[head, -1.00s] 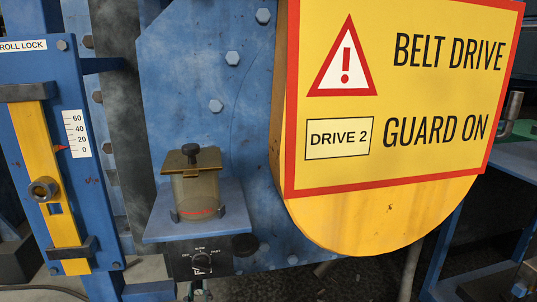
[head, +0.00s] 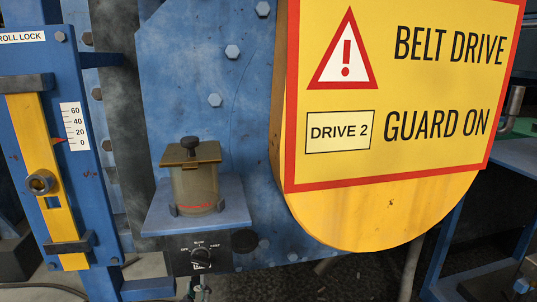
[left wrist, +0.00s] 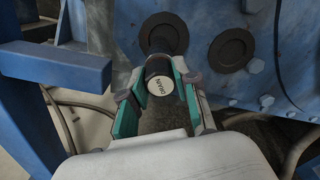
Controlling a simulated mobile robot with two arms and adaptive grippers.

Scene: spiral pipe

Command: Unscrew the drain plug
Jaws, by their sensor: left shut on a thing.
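The drain plug (left wrist: 160,81) is a black cylinder with a pale round end face lettered "DRAIN". In the left wrist view it points toward the camera, in front of a dark round fitting on the blue panel. My left gripper (left wrist: 160,88), with teal and grey fingers, is shut on it, one finger on each side. The fingers hide part of the plug's sides. I cannot tell how far it sits in its fitting. I do not make out the plug or either gripper in the head view.
A yellow belt guard (head: 380,215) fills the right of the head view. An amber reservoir (head: 195,187) stands on a blue shelf above a black dial box (head: 198,255). A black disc (left wrist: 231,50) is beside the plug.

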